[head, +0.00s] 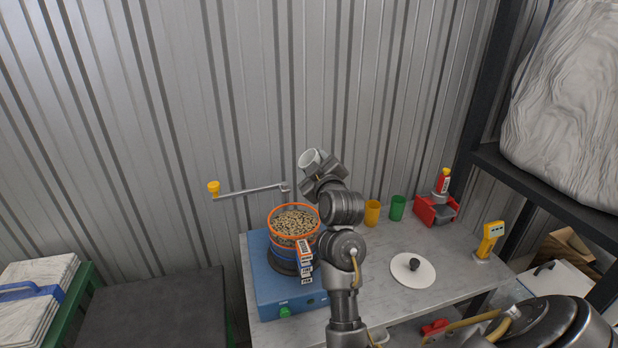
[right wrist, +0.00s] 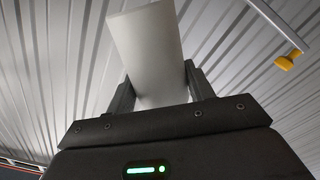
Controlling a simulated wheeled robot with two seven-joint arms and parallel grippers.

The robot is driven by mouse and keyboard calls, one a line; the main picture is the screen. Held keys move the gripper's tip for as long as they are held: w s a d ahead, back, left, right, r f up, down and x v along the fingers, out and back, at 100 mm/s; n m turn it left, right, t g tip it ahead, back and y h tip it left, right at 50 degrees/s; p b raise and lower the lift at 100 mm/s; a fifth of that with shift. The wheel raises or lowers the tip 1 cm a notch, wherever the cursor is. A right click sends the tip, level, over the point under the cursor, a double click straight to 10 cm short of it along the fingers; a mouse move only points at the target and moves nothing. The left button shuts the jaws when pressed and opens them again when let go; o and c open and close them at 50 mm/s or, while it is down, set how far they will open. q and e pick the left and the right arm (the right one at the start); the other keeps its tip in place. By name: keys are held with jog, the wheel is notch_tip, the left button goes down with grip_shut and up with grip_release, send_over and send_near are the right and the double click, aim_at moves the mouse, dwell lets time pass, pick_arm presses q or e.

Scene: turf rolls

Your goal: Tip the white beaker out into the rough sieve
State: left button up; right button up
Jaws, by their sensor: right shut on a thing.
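The white beaker (head: 310,159) is held in the air, up and right of the sieve stack, and leans to the left; I cannot see what is inside it. My right gripper (head: 316,167) is shut on it. In the right wrist view, the beaker (right wrist: 147,55) stands between the two fingers of this gripper (right wrist: 157,88). The orange-rimmed sieve (head: 286,241), likely the rough one, is the top of the stack and holds many pale and dark grains (head: 294,222). My left gripper is not in view.
The stack stands on a blue shaker base (head: 263,275) on the grey table (head: 375,272). A crank arm with a yellow knob (head: 214,187) reaches left above it. Yellow (head: 372,213) and green (head: 397,208) cups, a red device (head: 436,211) and a white lid (head: 412,275) lie right.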

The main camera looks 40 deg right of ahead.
jog(key=m+b, duration=0.1)
jog(key=b, duration=0.1)
jog(key=d+m+b, duration=0.1)
jog(key=m+b, duration=0.1)
jog(key=s+d+r+m+b, duration=0.1)
jog(key=b, duration=0.2)
jog(key=shift+d, duration=0.1)
jog(key=m+b, duration=0.1)
jog(key=d+r+m+b, duration=0.1)
jog(key=m, duration=0.1)
jog(key=shift+s+d, duration=0.1)
jog(key=shift+s, duration=0.05)
jog(key=shift+s+d+r+m, duration=0.1)
jog(key=shift+d+r+m, duration=0.2)
jog(key=shift+m, duration=0.3)
